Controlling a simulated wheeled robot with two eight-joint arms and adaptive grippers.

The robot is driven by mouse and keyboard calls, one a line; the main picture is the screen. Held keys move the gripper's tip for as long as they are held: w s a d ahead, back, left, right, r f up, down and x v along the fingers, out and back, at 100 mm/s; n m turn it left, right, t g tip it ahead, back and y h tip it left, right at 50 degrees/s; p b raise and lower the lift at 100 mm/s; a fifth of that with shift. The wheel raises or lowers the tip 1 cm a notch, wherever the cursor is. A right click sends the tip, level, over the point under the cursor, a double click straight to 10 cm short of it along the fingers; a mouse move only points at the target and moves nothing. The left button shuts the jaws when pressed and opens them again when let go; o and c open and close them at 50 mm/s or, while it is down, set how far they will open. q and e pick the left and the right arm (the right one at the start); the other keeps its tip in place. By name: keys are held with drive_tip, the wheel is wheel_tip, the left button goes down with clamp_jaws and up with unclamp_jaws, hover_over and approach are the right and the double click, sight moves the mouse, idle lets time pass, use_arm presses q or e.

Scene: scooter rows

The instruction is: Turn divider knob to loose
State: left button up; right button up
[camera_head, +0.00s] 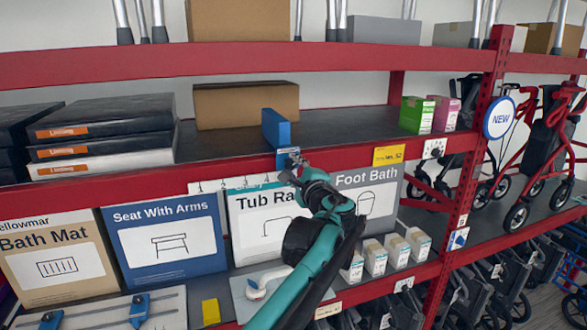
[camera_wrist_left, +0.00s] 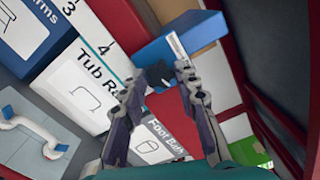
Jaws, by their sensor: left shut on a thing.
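The blue divider (camera_head: 277,128) stands upright on the middle shelf, with its blue clamp piece over the red front rail. In the left wrist view the divider (camera_wrist_left: 180,38) is just beyond my fingertips. My left gripper (camera_head: 290,168) reaches up to the rail below the divider. In the left wrist view my left gripper (camera_wrist_left: 163,78) has its two fingers closed around a small dark knob (camera_wrist_left: 158,74) at the divider's front. The knob is mostly hidden by the fingers, so its turned position cannot be told. My right gripper is in neither view.
Red shelf rails run above and below my left arm. Black boxes (camera_head: 100,135), a cardboard box (camera_head: 245,105) and green and pink cartons (camera_head: 417,115) stand on the middle shelf. Boxes such as Seat With Arms (camera_head: 166,240) and Foot Bath (camera_head: 368,190) fill the shelf below.

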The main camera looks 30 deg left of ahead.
use_arm(q)
drive_tip(key=shift+n, duration=1.6)
drive_tip(key=o, duration=1.2)
drive_tip(key=shift+c, duration=0.2)
drive_tip(key=v, duration=1.2)
drive_tip(key=shift+a, duration=0.1)
